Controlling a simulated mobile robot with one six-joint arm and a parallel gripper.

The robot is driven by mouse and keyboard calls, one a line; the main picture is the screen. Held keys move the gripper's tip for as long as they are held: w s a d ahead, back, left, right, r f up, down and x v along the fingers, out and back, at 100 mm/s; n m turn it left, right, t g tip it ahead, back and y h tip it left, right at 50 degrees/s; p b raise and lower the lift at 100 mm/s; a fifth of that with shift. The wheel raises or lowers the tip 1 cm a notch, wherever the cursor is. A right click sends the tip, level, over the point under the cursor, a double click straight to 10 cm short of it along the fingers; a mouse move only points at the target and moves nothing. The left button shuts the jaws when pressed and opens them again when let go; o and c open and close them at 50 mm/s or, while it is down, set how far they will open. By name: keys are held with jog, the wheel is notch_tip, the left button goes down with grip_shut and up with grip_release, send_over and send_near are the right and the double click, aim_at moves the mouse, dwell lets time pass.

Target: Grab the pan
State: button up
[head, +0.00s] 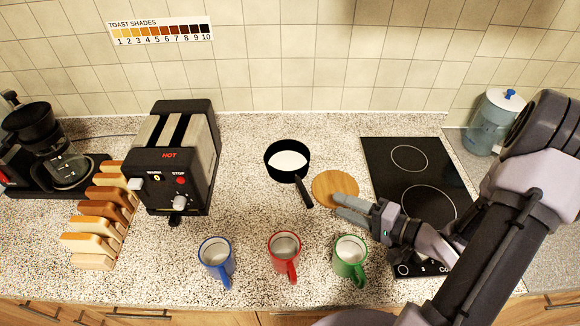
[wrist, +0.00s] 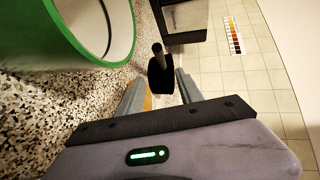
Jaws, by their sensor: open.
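The pan (head: 281,172) is black and round with white contents, and it stands on the counter in the middle of the head view. Its dark handle (head: 304,194) points down and to the right. My gripper (head: 337,206) is open and empty, just right of the handle and apart from it, over the front edge of the round wooden board (head: 331,183). In the wrist view a dark part of the pan (wrist: 160,77) shows between and beyond the spread fingers (wrist: 158,96).
A green mug (head: 350,257) stands close in front of my gripper and looms in the wrist view (wrist: 60,50). Red (head: 284,256) and blue (head: 217,259) mugs stand to its left. A toaster (head: 178,165) is left of the pan, a black hob (head: 400,182) to the right.

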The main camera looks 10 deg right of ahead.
jog(key=b, duration=0.3)
send_near(301, 183)
jog(key=w+a+f, duration=0.2)
jog(key=a, duration=0.1)
jog(key=shift+w+a+f, duration=0.1)
jog(key=shift+f, duration=0.15)
jog(key=x, duration=0.2)
jog(key=b+x, duration=0.1)
jog(key=x, duration=0.1)
jog(key=b+x, duration=0.1)
jog(key=x, duration=0.1)
jog(key=shift+w+r, duration=0.25)
jog(key=shift+w, duration=0.2)
jog(key=shift+d, duration=0.25)
jog(key=shift+c, duration=0.6)
grip_shut()
